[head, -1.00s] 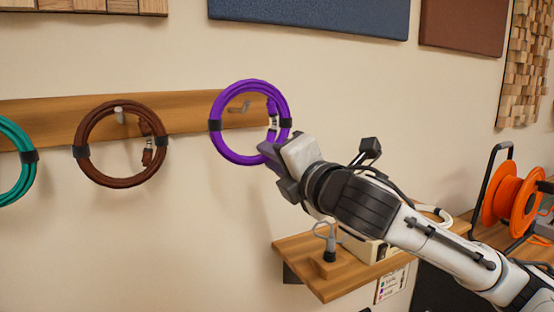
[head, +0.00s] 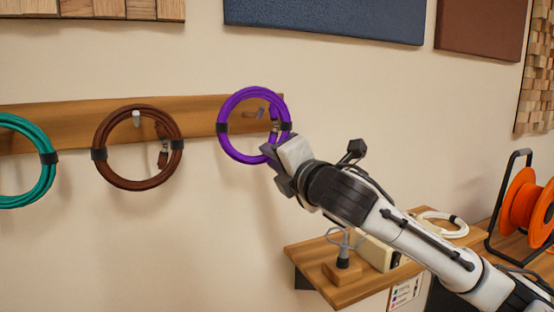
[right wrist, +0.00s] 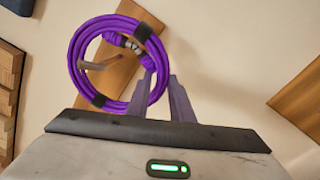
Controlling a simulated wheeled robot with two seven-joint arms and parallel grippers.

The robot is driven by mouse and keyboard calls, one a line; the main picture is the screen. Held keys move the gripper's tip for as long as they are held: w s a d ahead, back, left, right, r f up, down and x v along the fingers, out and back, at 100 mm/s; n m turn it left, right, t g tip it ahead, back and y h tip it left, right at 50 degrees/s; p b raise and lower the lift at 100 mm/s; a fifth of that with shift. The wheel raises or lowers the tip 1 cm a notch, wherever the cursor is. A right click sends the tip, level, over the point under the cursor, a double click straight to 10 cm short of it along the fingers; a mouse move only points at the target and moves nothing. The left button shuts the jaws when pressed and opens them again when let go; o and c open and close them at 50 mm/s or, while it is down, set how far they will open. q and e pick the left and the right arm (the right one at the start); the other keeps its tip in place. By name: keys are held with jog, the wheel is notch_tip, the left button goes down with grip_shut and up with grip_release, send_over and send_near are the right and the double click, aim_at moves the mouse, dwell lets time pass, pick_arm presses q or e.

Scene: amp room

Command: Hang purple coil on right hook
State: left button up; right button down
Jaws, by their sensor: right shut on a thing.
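The purple coil (head: 224,141) is held upright in front of the right end of the wooden hook rail (head: 206,112). My right gripper (head: 272,154) is shut on the coil's lower right side. The right hook (head: 259,113) shows through the coil's opening; I cannot tell whether the coil is around it or still in front of it. In the right wrist view the coil (right wrist: 77,58) lies at the left fingertip side, and the hook (right wrist: 97,66) shows inside its ring. My left gripper is not in view.
A brown coil (head: 104,168) hangs on the hook to the left, and a teal coil (head: 44,182) is further left. Below my right arm is a small wooden shelf (head: 345,293) with a metal stand. A white coil (head: 461,229) and an orange reel (head: 520,200) are at the right.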

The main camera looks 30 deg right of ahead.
jog(key=shift+w+f, duration=0.3)
jog(key=shift+f, duration=0.25)
jog(key=shift+w+f, duration=0.3)
jog(key=shift+f, duration=0.2)
jog(key=c, duration=1.5)
grip_release()
jog(key=shift+f, duration=0.15)
jog(key=shift+s, duration=0.1)
